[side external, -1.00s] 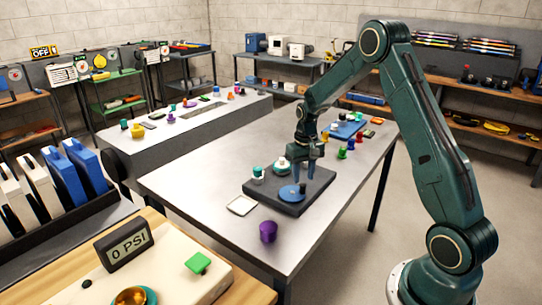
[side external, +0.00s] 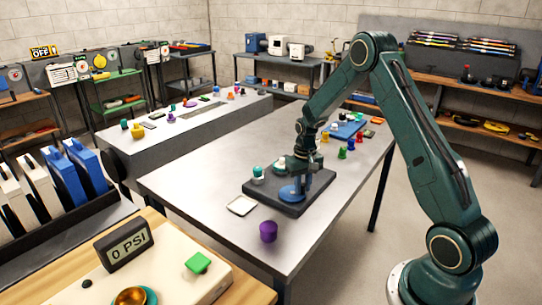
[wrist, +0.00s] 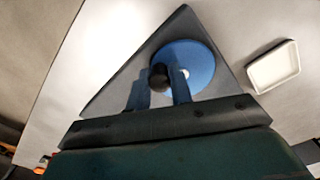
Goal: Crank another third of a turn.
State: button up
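The crank is a flat blue disc (side external: 289,194) on a dark square base (side external: 262,194) on the grey table. A small pale hub (wrist: 186,73) is at its middle in the wrist view. A dark round crank knob (wrist: 158,77) stands off-centre on the disc. My gripper (side external: 300,192) is down at the disc, its two blue fingers close together. In the wrist view, my gripper (wrist: 158,84) has one finger on each side of the knob, apparently touching it. The side view does not show the knob clearly.
A teal-topped piece (side external: 258,173) and a white piece with a teal top (side external: 280,166) share the base near my gripper. A white tray (side external: 241,206) and a purple cup (side external: 268,231) are in front. A display (side external: 123,244) reads 0 PSI.

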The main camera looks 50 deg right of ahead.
jog(key=shift+c, duration=0.4)
jog(key=shift+w+d, duration=0.5)
